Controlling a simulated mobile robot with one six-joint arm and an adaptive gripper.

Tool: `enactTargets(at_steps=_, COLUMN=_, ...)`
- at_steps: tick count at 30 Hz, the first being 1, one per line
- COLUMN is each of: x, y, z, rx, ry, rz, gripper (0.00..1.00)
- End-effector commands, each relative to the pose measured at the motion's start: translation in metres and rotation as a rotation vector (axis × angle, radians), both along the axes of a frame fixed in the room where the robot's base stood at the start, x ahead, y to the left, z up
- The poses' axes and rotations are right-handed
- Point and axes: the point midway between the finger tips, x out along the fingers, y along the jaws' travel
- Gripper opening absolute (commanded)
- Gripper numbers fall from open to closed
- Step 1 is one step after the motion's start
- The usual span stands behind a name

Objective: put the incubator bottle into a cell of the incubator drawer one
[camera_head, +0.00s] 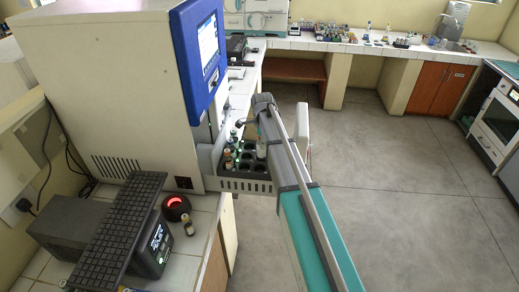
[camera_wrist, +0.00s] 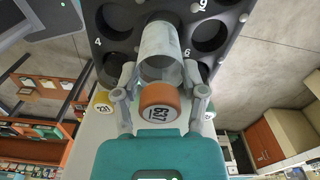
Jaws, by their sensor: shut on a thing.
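The incubator bottle (camera_wrist: 160,98), with an orange numbered cap and a pale body, is between the fingers of my gripper (camera_wrist: 160,74), which is shut on it. Its far end points at the dark drawer one (camera_wrist: 108,45), between cells marked 4 and 6; how deep it sits in a cell cannot be told. In the head view, my gripper (camera_head: 261,127) is over the drawer (camera_head: 247,186), which is pulled out of the incubator (camera_head: 110,80). The pale bottle (camera_head: 261,149) shows there among the cells. Other bottles (camera_head: 229,160) stand along the drawer's left side.
Empty cells (camera_wrist: 209,36) lie beside the held bottle. A keyboard (camera_head: 118,232), a dark device (camera_head: 153,250), a red-lit round device (camera_head: 176,207) and a small bottle (camera_head: 188,225) are on the left counter. The floor (camera_head: 400,170) to the right is clear.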

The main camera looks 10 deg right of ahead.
Motion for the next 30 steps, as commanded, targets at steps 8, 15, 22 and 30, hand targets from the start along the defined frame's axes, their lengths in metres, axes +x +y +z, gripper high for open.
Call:
enactTargets(at_steps=8, x=0.008, y=-0.001, z=-0.019, rx=0.000, ry=0.000, rz=0.000, gripper=0.00)
enactTargets(at_steps=15, x=0.008, y=-0.001, z=-0.037, rx=0.000, ry=0.000, rz=0.000, gripper=0.00)
enactTargets(at_steps=22, x=0.008, y=-0.001, z=-0.040, rx=0.000, ry=-0.001, rz=-0.001, gripper=0.00)
enactTargets(at_steps=30, x=0.008, y=-0.002, z=-0.040, rx=0.000, ry=-0.001, rz=-0.001, gripper=0.00)
